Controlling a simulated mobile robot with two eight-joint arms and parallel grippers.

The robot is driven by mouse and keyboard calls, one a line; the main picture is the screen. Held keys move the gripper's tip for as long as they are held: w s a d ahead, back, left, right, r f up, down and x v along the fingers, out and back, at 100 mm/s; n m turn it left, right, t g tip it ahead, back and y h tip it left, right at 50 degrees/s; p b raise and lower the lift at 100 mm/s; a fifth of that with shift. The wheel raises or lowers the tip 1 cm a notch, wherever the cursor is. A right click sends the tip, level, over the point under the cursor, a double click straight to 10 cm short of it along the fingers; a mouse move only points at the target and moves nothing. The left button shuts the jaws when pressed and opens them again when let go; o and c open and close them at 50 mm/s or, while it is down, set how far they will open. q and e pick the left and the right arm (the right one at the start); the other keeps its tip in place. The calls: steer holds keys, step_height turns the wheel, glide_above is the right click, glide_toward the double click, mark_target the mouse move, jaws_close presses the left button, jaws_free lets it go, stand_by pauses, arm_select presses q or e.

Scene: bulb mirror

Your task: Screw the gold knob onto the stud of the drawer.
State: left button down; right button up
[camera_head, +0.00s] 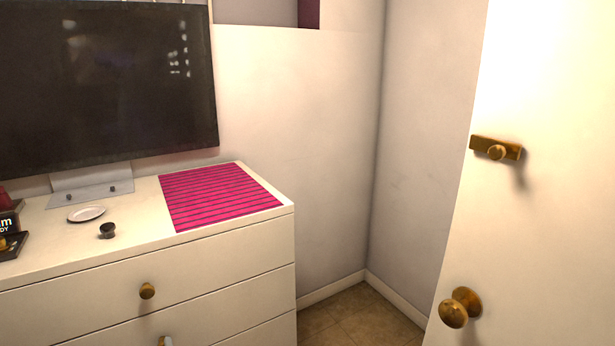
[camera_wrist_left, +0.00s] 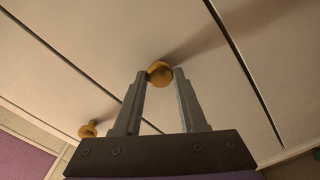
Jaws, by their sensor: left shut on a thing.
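In the left wrist view, my left gripper (camera_wrist_left: 160,78) is shut on the gold knob (camera_wrist_left: 159,70), a round brass-coloured piece between its fingertips. The knob is at or close to the white drawer front (camera_wrist_left: 205,65). The stud is hidden, so I cannot tell whether the knob is seated on it. My right gripper is in neither view.
Another gold knob (camera_wrist_left: 88,130) is on a neighbouring drawer. On the dresser top (camera_head: 45,245) are a pink striped mat (camera_head: 215,193), a white saucer (camera_head: 86,213), a small dark cup (camera_head: 107,231) and a dark screen (camera_head: 105,85). A door (camera_head: 560,230) with brass fittings stands right.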

arm_select(q)
steer(key=m, duration=0.3)
steer(key=m, duration=0.5)
stand_by(0.4)
steer(key=shift+w+d+m, duration=0.1)
steer(key=shift+m, duration=2.5)
